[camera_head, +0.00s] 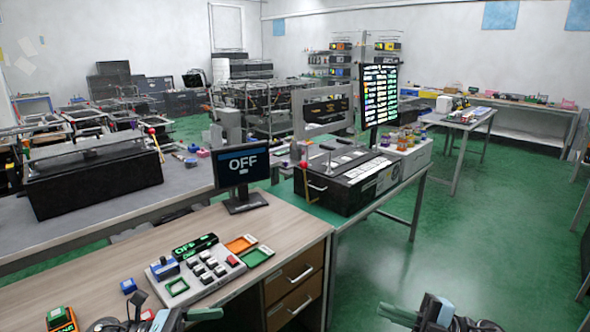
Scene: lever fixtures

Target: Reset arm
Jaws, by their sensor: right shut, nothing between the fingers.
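My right gripper (432,314) shows at the bottom edge, right of centre, over the green floor. It is shut and empty, and apart from the desk and fixtures. My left gripper (150,317) shows partly at the bottom left, in front of the wooden desk. The frame edge cuts it off, and I cannot tell whether its fingers are open. A grey control panel (196,270) with several buttons and a lit green display reading OFF lies on the desk. A monitor (241,166) behind it also reads OFF.
The wooden desk (90,259) fills the lower left, with drawers (293,281) at its right end. A black machine (338,184) with a yellow lever stands behind it. Another black machine (95,182) is at left. Green floor (490,235) is clear at right.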

